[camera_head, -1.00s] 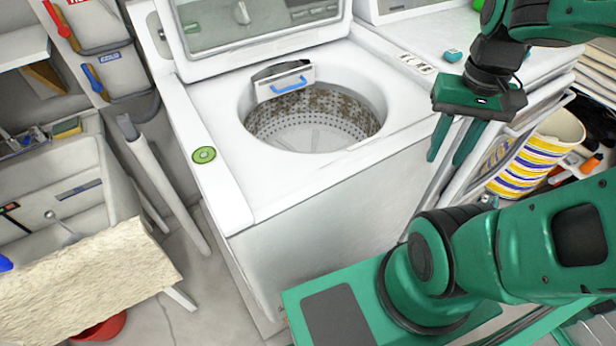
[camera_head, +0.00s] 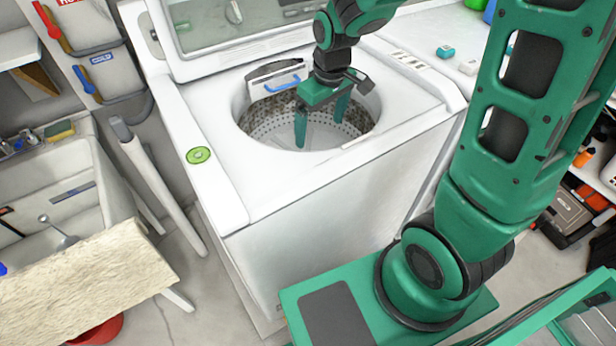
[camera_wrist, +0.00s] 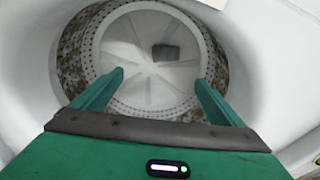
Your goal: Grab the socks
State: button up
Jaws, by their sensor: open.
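A small dark grey folded bundle (camera_wrist: 166,52), which looks like the socks, lies on the drum floor in the wrist view. It is hidden in the head view. The open top-loading washer (camera_head: 330,190) holds the perforated drum (camera_head: 268,124). My gripper (camera_head: 322,130) is open and empty, pointing down at the mouth of the drum. In the wrist view its two fingers (camera_wrist: 160,76) are spread wide, and the bundle appears beyond the tips, slightly right of centre. The fingers do not touch it.
The raised lid (camera_head: 230,30) stands behind the drum. A green round object (camera_head: 198,155) sits on the washer's left rim. A utility sink (camera_head: 75,190) stands at left.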

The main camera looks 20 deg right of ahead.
jog(key=f, duration=0.4)
jog(key=w+a+f+n+g, duration=0.1)
jog(key=f, duration=0.4)
jog(key=w+a+f+n, duration=0.1)
jog(key=f, duration=0.3)
jog(key=shift+f+g, duration=0.3)
jog(key=shift+f, duration=0.1)
jog(key=shift+w+a+f, duration=0.1)
jog(key=shift+w+f, duration=0.05)
jog(key=shift+f, duration=1.15)
jog(key=shift+w+a+f, duration=0.1)
jog(key=shift+f, duration=1.2)
jog(key=c, duration=1.2)
